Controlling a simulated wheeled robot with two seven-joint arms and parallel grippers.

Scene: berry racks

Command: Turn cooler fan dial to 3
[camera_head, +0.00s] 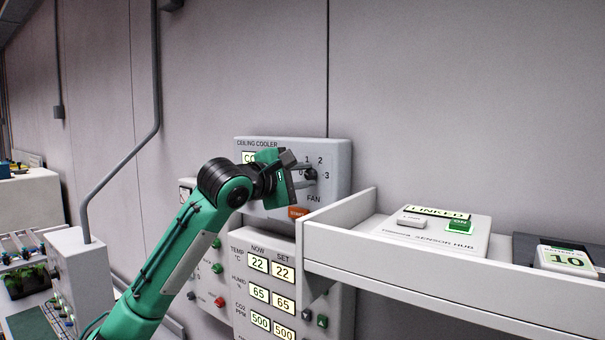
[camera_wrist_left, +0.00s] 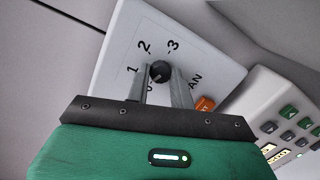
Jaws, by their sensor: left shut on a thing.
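The ceiling cooler panel (camera_head: 341,152) is a light grey box on the wall, with the fan dial (camera_head: 312,174) on its right side. The dial is a small dark round knob with marks 0, 1, 2 and 3 around it; it also shows in the left wrist view (camera_wrist_left: 159,70). My left gripper (camera_head: 304,174) is shut on the dial, one finger on each side of it. The fingers partly cover the dial and the 0 mark. Which mark the dial points to is too small to tell. My right gripper is in neither view.
An orange button (camera_head: 298,212) sits just below the dial. A climate panel (camera_head: 238,312) with lit readouts is underneath. A white shelf (camera_head: 340,244) juts out at right, carrying a sensor hub (camera_head: 478,243) and a battery box (camera_head: 566,261). A grey conduit (camera_head: 121,166) runs at left.

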